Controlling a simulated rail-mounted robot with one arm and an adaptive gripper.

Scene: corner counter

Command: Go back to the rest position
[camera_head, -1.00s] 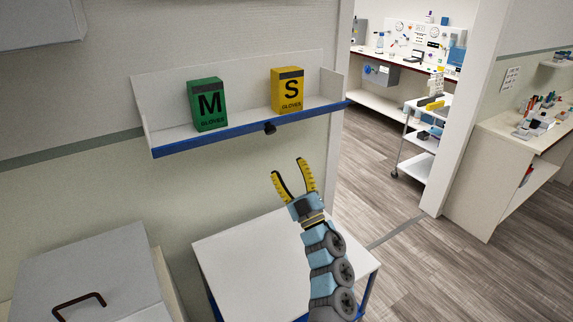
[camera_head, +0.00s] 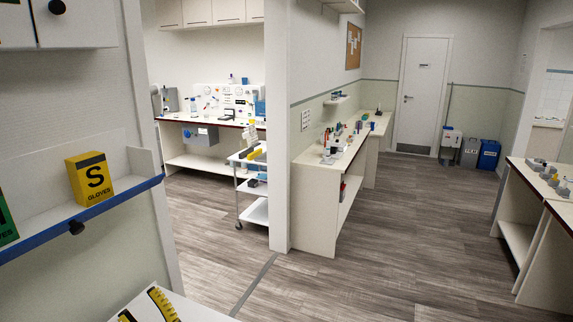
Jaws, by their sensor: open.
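My gripper (camera_head: 146,309) shows only at the bottom left edge of the head view, its two yellow-and-black fingers apart with nothing between them. The rest of my arm is out of the frame. The fingers are in front of a white table top, below the wall shelf and apart from it.
A wall shelf (camera_head: 122,200) with a blue front edge holds a yellow S gloves box (camera_head: 90,178) and a partly cut-off green gloves box (camera_head: 5,222). A white cart (camera_head: 254,211) stands in the doorway. A long counter (camera_head: 318,187) stands beyond. The wooden floor (camera_head: 400,240) is clear.

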